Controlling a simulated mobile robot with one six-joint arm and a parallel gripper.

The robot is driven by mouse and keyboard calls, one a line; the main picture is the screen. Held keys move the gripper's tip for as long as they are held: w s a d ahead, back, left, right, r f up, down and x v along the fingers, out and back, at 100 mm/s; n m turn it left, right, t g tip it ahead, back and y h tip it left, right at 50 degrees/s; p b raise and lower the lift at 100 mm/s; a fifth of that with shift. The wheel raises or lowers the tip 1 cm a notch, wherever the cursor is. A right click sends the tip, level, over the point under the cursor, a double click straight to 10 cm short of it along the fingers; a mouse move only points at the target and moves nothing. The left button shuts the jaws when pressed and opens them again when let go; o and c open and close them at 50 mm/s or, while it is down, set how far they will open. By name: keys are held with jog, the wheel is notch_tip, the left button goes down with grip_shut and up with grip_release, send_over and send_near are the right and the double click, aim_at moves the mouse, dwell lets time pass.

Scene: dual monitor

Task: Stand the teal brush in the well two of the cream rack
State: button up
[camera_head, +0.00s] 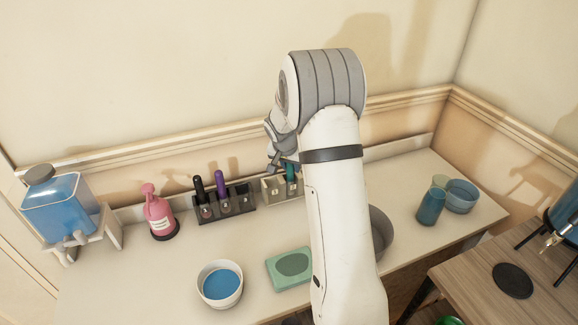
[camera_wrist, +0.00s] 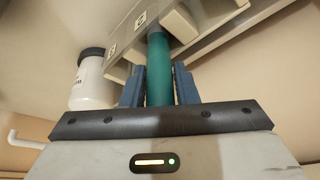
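The cream rack (camera_head: 269,188) stands at the back of the counter, partly hidden by my arm. Its numbered front also shows in the wrist view (camera_wrist: 182,22). The teal brush (camera_head: 291,172) is upright at the rack, and its teal handle (camera_wrist: 159,75) lies between the two blue fingers of my gripper (camera_wrist: 159,88). The fingers sit close against both sides of the handle. The handle's far end meets the rack near its numbered labels. I cannot read which well it is at, or tell how deep it sits. In the head view my gripper (camera_head: 284,160) is just above the rack.
A dark rack (camera_head: 228,207) with black and purple brushes stands left of the cream rack. A pink pump bottle (camera_head: 158,214), a blue dispenser (camera_head: 60,205), a white bowl (camera_head: 220,290) and a green dish (camera_head: 278,278) stand on the counter. A white jar (camera_wrist: 92,85) shows in the wrist view.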

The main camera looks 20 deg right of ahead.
jog(key=o, duration=0.3)
jog(key=shift+r, duration=0.2)
jog(key=v, duration=1.2)
jog(key=s+a+r+n+y, duration=0.1)
jog(key=s+a+n, duration=0.1)
jog(key=s, duration=0.8)
jog(key=s+a+n+y, duration=0.1)
jog(key=s+a+n, duration=0.2)
jog(key=s, duration=0.7)
jog(key=s+a+r+n+g, duration=0.1)
jog(key=s+a+n, duration=0.2)
jog(key=s+a, duration=0.3)
jog(key=shift+s+r+y, duration=0.15)
jog(key=shift+s+y, duration=0.05)
jog(key=shift+s, duration=1.05)
jog(key=shift+s+r+y, duration=0.15)
jog(key=shift+s+y, duration=0.05)
jog(key=shift+s, duration=1.05)
jog(key=shift+d, duration=0.1)
jog(key=shift+p+v, duration=0.7)
jog(key=shift+v, duration=0.05)
